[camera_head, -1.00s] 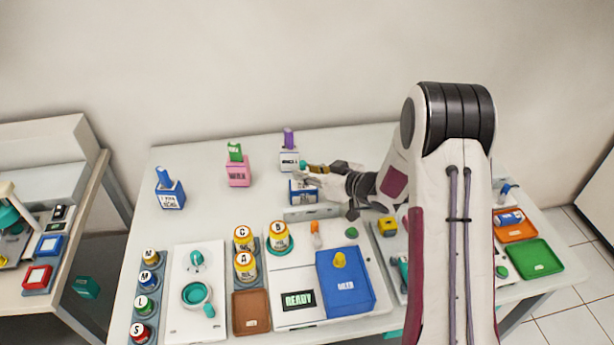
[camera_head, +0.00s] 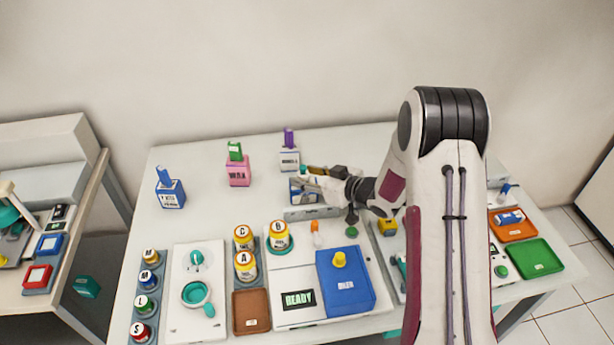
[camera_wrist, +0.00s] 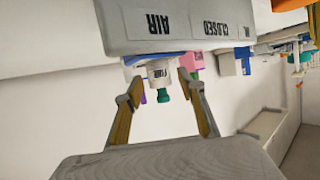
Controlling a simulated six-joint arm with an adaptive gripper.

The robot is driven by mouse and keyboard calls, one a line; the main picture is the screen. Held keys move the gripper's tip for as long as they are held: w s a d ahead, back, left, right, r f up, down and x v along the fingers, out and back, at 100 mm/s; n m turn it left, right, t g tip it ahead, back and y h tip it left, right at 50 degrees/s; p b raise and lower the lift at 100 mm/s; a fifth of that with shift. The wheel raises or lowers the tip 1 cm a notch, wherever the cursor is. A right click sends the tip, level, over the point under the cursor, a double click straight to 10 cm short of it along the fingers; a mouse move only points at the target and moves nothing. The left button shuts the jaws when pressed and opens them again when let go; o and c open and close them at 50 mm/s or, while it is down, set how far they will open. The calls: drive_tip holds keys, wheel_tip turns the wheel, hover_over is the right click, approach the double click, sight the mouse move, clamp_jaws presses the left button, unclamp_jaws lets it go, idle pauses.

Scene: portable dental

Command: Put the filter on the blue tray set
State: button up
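The filter appears to be a small white piece (camera_wrist: 160,72) with a teal knob, seen upside down in the wrist view. Its teal top (camera_head: 303,169) shows in the head view, with a blue-and-white base (camera_head: 297,196) partly hidden by my gripper. My gripper (camera_wrist: 157,88) is open, its two fingers spread to either side of the white piece, with gaps visible. In the head view my gripper (camera_head: 312,182) is at the teal-topped piece behind the console.
An orange tray (camera_head: 520,233) and green tray (camera_head: 534,260) lie right.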

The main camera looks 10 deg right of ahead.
drive_tip(key=shift+r, duration=0.1)
drive_tip(key=shift+s+d+r, duration=0.25)
drive_tip(key=shift+s+d, duration=0.05)
drive_tip(key=shift+s, duration=0.05)
drive_tip(key=v, duration=1.1)
idle(0.4)
